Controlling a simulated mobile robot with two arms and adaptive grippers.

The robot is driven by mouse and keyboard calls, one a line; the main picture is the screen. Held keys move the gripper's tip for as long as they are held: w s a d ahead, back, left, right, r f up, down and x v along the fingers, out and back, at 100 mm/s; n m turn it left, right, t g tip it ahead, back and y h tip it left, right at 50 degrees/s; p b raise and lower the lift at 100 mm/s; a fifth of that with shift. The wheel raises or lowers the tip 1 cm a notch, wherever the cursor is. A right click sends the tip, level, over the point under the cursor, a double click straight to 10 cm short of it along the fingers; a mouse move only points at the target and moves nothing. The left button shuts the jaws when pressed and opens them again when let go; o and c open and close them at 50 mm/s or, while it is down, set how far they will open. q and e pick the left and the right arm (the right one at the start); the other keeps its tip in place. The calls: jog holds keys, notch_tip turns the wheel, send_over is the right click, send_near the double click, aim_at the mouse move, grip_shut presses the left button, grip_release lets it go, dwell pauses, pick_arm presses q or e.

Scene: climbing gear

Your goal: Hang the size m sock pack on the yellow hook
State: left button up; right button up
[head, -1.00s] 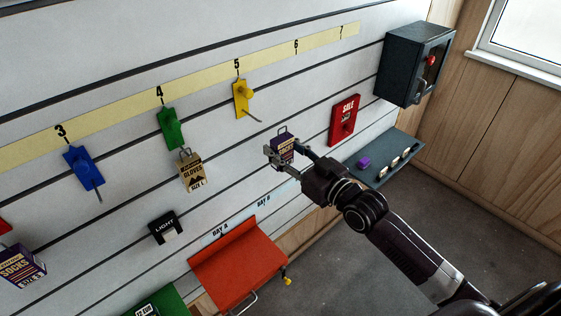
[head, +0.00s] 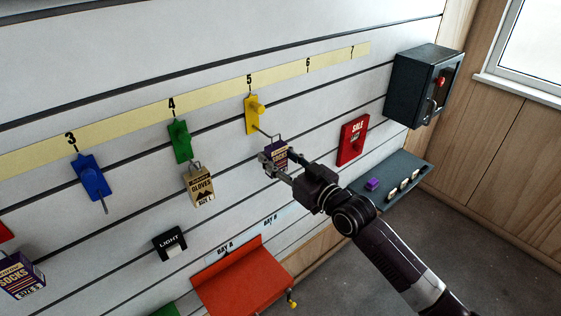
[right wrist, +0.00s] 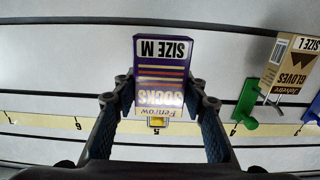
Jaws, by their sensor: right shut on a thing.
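The purple size M sock pack (head: 277,154) is in my right gripper (head: 276,163), which is shut on its sides. In the right wrist view the pack (right wrist: 160,75) shows its "SIZE M" label, between the fingers (right wrist: 160,108). The yellow hook (head: 253,113) is on the wall under number 5, its peg pointing outward and down. The pack's wire loop is close to the peg's tip in the head view; I cannot tell whether the peg is through it. The yellow hook (right wrist: 157,122) is mostly hidden behind the pack in the wrist view. My left gripper is out of view.
A green hook (head: 180,141) holds a gloves pack (head: 199,187) to the left. A blue hook (head: 92,177) is empty. Another sock pack (head: 22,275) hangs far left. A red sale box (head: 353,138), a grey shelf (head: 412,187) and a dark cabinet (head: 413,87) are right.

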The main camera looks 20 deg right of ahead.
jog(key=shift+f+b+x, duration=0.2)
jog(key=shift+b+x, duration=0.2)
jog(key=shift+x, duration=0.35)
jog(key=shift+f+b+x, duration=0.2)
jog(key=shift+b+x, duration=0.15)
jog(key=shift+x, duration=0.45)
jog(key=shift+f+b+x, duration=0.15)
jog(key=shift+b+x, duration=0.25)
jog(key=shift+x, duration=0.35)
jog(key=o, duration=1.3)
jog(key=shift+f, duration=0.1)
jog(key=v, duration=1.2)
